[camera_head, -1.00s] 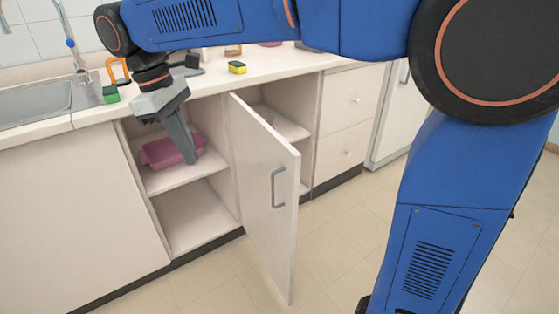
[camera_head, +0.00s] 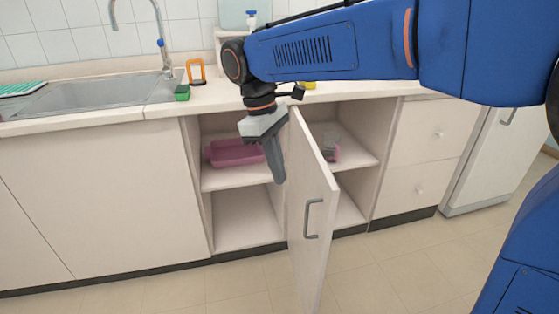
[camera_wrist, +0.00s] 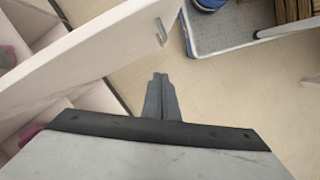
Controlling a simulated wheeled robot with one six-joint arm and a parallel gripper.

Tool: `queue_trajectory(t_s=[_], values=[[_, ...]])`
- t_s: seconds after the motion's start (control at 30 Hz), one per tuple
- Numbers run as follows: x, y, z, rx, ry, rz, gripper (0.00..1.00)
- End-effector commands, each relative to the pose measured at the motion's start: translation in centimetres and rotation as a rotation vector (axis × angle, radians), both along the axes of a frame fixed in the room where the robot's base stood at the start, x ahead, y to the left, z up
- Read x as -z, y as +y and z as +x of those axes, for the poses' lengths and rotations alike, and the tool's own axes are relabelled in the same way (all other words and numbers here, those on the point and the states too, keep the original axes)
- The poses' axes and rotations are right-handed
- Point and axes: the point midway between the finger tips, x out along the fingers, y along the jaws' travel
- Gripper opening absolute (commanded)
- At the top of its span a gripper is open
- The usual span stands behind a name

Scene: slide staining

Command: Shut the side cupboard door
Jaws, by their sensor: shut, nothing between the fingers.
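The white side cupboard door (camera_head: 302,200) stands open, swung out from the middle of the open cupboard. Its face with the grey handle (camera_head: 313,218) is turned to the left. In the wrist view the door (camera_wrist: 85,60) crosses the upper left, with its handle (camera_wrist: 160,32) near its outer end.
A pink tray (camera_head: 235,153) lies on the left compartment's shelf; small items (camera_head: 330,150) sit on the right one. The counter edge (camera_head: 160,109) runs above. Drawers (camera_head: 425,155) and a white fridge (camera_head: 505,160) stand right.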

Motion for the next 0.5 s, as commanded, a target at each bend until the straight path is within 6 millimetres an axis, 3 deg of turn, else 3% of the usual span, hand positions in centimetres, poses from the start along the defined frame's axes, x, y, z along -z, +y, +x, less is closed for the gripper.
queue_trajectory(t_s=[0.3,0.5], values=[[5.4,-1.3,-0.6,0.001,0.001,-0.002,0.0],[5.1,-3.8,-1.7,0.001,-0.001,0.001,0.0]])
